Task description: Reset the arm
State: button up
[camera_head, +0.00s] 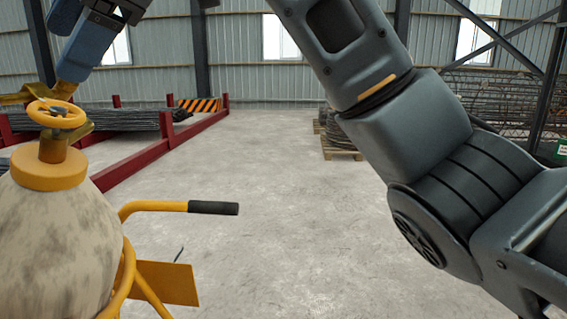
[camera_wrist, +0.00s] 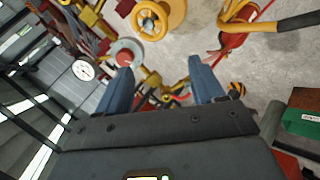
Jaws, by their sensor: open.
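My gripper (camera_head: 80,45) is at the top left of the head view, cut by the frame edge, with blue fingers. In the wrist view my gripper (camera_wrist: 162,80) has its two blue fingers spread apart with nothing held between them. My grey arm runs across the right of the head view. In the head view the fingers appear just above the yellow valve wheel (camera_head: 57,113) of a stained beige tank (camera_head: 55,245); whether they touch anything there I cannot tell. A yellow wheel (camera_wrist: 152,20) also shows beyond the fingers in the wrist view.
A yellow frame with a black handle grip (camera_head: 213,208) stands beside the tank. Red rails (camera_head: 150,160) hold bar stacks at the left. A pallet (camera_head: 340,150) stands farther back, and rebar cages (camera_head: 495,95) at the right. The middle floor (camera_head: 260,170) is clear.

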jog(key=w+d+f+m+t+y, duration=0.2)
jog(key=f+m, duration=0.3)
jog(key=f, duration=0.6)
jog(key=w+d+f+m+t+y, duration=0.25)
jog(key=f+m, duration=0.35)
jog(key=f, duration=0.6)
jog(key=s+d+f+m+t+h, duration=0.25)
jog(key=d+f+m, duration=0.25)
jog(key=d+f, duration=0.25)
jog(key=s+d+f+m+t+h, duration=0.1)
jog(key=s+d+f+m+t, duration=0.35)
jog(key=f, duration=0.45)
jog(key=s+d+f+m+t+h, duration=0.1)
jog(key=s+d+f+m+h, duration=0.3)
jog(key=s+d, duration=0.4)
jog(key=s+d+f+m+h, duration=0.3)
jog(key=s+d+f, duration=0.2)
jog(key=s+d, duration=0.35)
jog(key=s+d+r+h, duration=0.1)
jog(key=s+d+r, duration=0.1)
jog(key=s, duration=0.3)
jog(key=s+d+r+h, duration=0.1)
jog(key=s+d+r, duration=0.1)
jog(key=s+d, duration=0.2)
jog(key=s+d+r+m+h+p, duration=0.1)
jog(key=s+d+r, duration=0.1)
jog(key=s, duration=0.6)
jog(key=shift+d+r, duration=0.3)
jog(key=shift+d, duration=0.6)
